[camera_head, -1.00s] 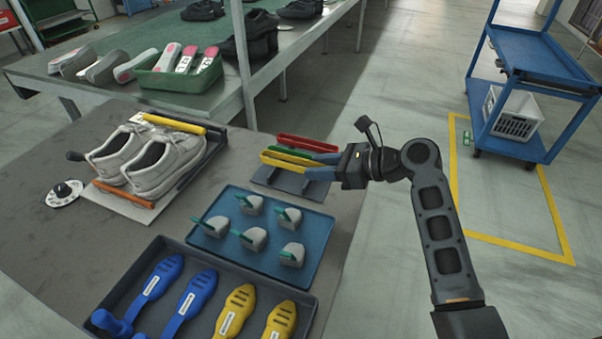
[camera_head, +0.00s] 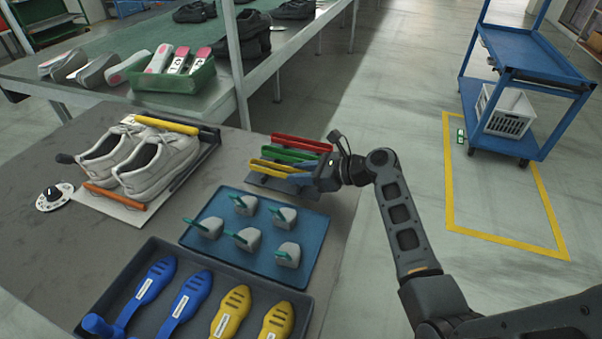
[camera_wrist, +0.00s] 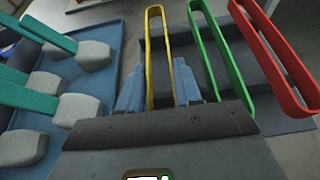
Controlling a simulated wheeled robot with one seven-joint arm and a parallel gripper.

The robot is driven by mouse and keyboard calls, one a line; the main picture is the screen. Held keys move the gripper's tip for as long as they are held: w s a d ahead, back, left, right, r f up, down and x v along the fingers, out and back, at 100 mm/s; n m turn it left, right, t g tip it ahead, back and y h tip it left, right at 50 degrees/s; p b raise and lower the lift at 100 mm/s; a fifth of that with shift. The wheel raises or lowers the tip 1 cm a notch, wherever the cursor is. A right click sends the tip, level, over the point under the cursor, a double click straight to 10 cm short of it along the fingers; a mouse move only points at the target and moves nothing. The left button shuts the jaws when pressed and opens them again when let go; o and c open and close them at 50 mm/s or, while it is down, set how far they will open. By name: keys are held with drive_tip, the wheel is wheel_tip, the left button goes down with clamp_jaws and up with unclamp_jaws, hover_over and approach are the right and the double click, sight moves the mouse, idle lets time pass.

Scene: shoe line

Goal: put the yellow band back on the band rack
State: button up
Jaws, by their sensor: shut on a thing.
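The yellow band (camera_wrist: 148,52) is a narrow upright loop between the two blue fingers of my gripper (camera_wrist: 160,90) in the wrist view. My gripper is shut on it. In the head view the yellow band (camera_head: 270,166) lies at the near side of the band rack (camera_head: 268,183), with my gripper (camera_head: 296,178) at its right end. The grey rack also holds a green band (camera_head: 290,154) and a red band (camera_head: 300,142) farther back. The wrist view shows the green band (camera_wrist: 218,50) and red band (camera_wrist: 275,55) right of the yellow one. Whether the yellow band touches the rack is unclear.
A blue tray (camera_head: 262,262) with several grey pieces with green tabs is just in front of the rack. A dark tray of blue and yellow insoles (camera_head: 148,285) is nearer. White shoes (camera_head: 150,165) stand on the left.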

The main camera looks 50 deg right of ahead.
drive_tip(key=o, duration=1)
drive_tip(key=v, duration=1.2)
